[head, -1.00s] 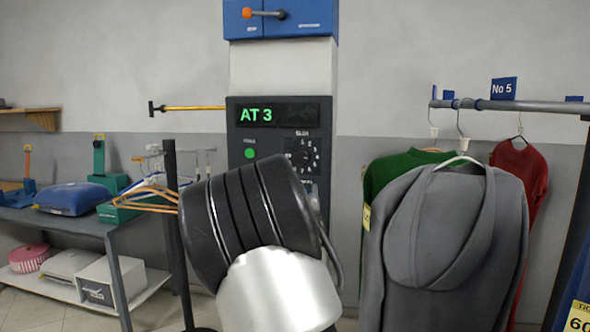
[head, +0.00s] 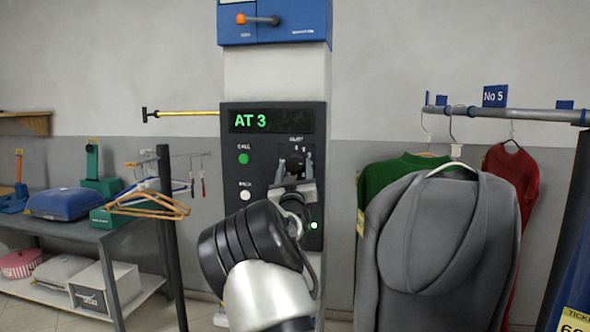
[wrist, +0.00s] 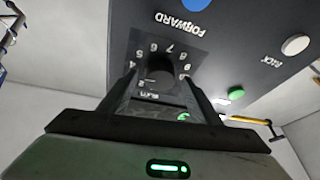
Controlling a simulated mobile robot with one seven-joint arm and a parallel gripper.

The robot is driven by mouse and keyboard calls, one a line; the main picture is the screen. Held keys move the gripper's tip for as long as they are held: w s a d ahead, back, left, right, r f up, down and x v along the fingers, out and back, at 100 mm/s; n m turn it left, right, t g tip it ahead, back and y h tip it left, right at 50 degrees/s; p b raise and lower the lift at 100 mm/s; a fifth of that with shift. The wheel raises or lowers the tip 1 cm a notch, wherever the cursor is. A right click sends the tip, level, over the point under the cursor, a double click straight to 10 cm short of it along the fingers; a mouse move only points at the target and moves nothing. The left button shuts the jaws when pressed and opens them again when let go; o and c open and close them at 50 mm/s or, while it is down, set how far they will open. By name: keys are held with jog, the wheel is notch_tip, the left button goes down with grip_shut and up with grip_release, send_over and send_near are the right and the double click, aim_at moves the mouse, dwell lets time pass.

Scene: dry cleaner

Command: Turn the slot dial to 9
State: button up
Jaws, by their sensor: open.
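The slot dial (wrist: 161,70) is a dark round knob on a black plate with numbers around it, upside down in the wrist view. Digits 4 to 9 are readable; I cannot tell for sure which its pointer marks. My gripper (wrist: 163,82) is open, one finger on each side of the dial; I cannot tell whether they touch it. In the head view my gripper (head: 295,172) is in front of the dial and hides most of it. The display (head: 271,121) on the dark control panel (head: 235,150) reads AT 3.
A green CALL button (head: 244,158) and a white BACK button (head: 246,194) sit left of the dial. A blue box with an orange-tipped lever (head: 262,20) is above. A grey hoodie (head: 435,250) hangs right; orange hangers (head: 150,203) hang left.

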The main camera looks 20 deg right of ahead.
jog(key=c, duration=1.1)
jog(key=shift+o, duration=0.2)
jog(key=shift+f+m+b, duration=0.1)
jog(key=shift+m+b, duration=0.2)
jog(key=shift+b, duration=0.1)
